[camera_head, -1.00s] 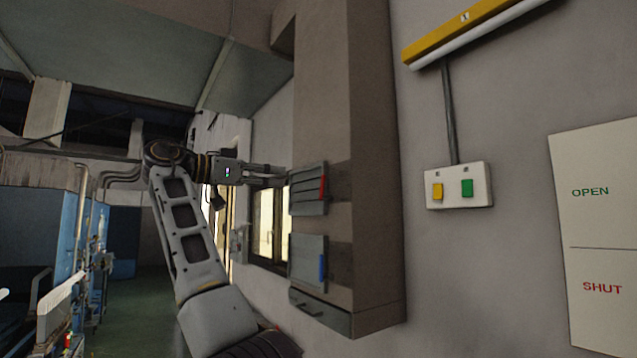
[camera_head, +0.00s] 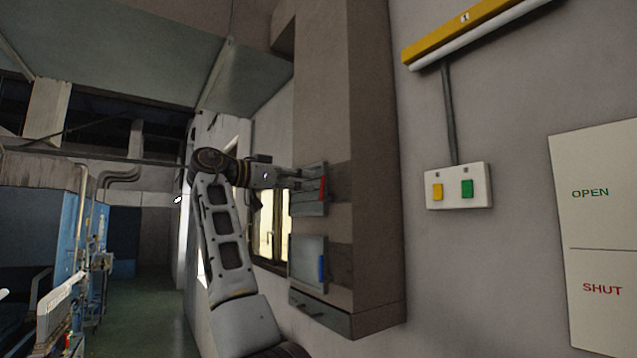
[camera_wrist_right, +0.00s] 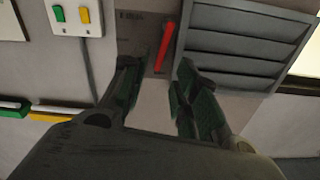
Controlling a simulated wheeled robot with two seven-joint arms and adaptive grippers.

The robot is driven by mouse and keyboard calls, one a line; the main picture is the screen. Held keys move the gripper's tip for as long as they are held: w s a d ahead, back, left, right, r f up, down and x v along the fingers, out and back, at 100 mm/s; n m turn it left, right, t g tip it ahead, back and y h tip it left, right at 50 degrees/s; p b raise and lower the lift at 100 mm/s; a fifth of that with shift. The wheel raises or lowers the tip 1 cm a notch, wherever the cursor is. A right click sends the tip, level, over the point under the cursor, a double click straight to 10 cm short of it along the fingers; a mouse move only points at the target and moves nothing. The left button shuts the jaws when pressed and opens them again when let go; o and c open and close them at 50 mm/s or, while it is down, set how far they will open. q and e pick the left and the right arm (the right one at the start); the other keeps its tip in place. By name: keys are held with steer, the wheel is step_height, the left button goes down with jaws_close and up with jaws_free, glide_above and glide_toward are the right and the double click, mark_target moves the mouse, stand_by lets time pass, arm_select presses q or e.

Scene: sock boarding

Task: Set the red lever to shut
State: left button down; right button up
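The red lever (camera_head: 322,188) is a short bar on the upper louvred panel of the grey-brown wall cabinet, close to upright in the head view. In the right wrist view the red lever (camera_wrist_right: 164,47) stands slightly tilted just beyond the fingertips, in line with the gap between them. My right gripper (camera_head: 298,179) is at the upper panel, close to the lever. In the right wrist view its fingers (camera_wrist_right: 156,78) are apart with nothing between them; contact with the lever cannot be told. My left gripper is not in view.
A blue lever (camera_head: 321,267) is on the lower panel. A sign (camera_head: 600,230) reads OPEN above SHUT. A switch box (camera_head: 459,186) with yellow and green switches is on the wall. The louvred panel (camera_wrist_right: 245,45) lies right of the red lever in the wrist view.

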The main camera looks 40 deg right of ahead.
steer(key=shift+s+d+p, duration=0.15)
steer(key=shift+d+p, duration=0.05)
steer(key=shift+d, duration=1.25)
steer(key=shift+s+d+p, duration=0.15)
steer(key=shift+d, duration=1.3)
steer(key=shift+c, duration=0.4)
jaws_close()
